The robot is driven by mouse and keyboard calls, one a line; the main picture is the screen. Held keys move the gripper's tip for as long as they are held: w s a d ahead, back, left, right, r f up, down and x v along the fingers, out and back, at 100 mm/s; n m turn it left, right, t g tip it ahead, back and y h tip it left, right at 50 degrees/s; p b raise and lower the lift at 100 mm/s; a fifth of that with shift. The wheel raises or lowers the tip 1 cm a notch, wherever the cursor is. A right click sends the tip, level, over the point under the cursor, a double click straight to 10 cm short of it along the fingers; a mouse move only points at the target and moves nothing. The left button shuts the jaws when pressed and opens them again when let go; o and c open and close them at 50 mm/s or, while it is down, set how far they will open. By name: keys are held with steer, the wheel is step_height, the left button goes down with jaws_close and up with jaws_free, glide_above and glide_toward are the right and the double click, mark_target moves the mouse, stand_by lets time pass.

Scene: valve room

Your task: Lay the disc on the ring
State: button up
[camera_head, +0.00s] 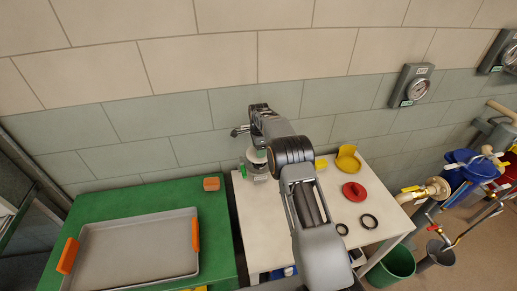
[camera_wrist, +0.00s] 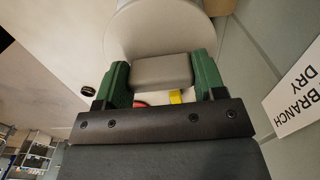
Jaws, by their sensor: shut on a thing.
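My gripper (camera_wrist: 161,72) has green fingers shut on a grey block in the wrist view. A large pale round thing (camera_wrist: 128,38) shows right behind the block; I cannot tell whether the two are joined as one disc. In the head view my gripper (camera_head: 254,170) is by the wall, over the back left corner of the white table, and the arm partly hides it. Two black rings lie flat at the table's front right, a larger ring (camera_head: 369,221) and a smaller ring (camera_head: 342,229). They are well apart from my gripper.
The white table (camera_head: 270,220) also bears a red round piece (camera_head: 354,191) and a yellow piece (camera_head: 348,158). At left, a green bench (camera_head: 216,232) bears a grey tray (camera_head: 140,250) with orange handles and an orange block (camera_head: 211,184). Pipes and a green bucket (camera_head: 392,266) stand at right.

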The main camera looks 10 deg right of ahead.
steer(key=shift+f+b, duration=0.75)
steer(key=shift+f, duration=0.35)
steer(key=shift+f, duration=0.2)
steer(key=shift+f+b, duration=0.35)
steer(key=shift+b, duration=0.05)
steer(key=shift+f+b, duration=0.6)
steer(key=shift+f, duration=0.1)
stand_by(1.7)
stand_by(0.4)
steer(key=o, duration=1.4)
steer(key=shift+r, duration=0.1)
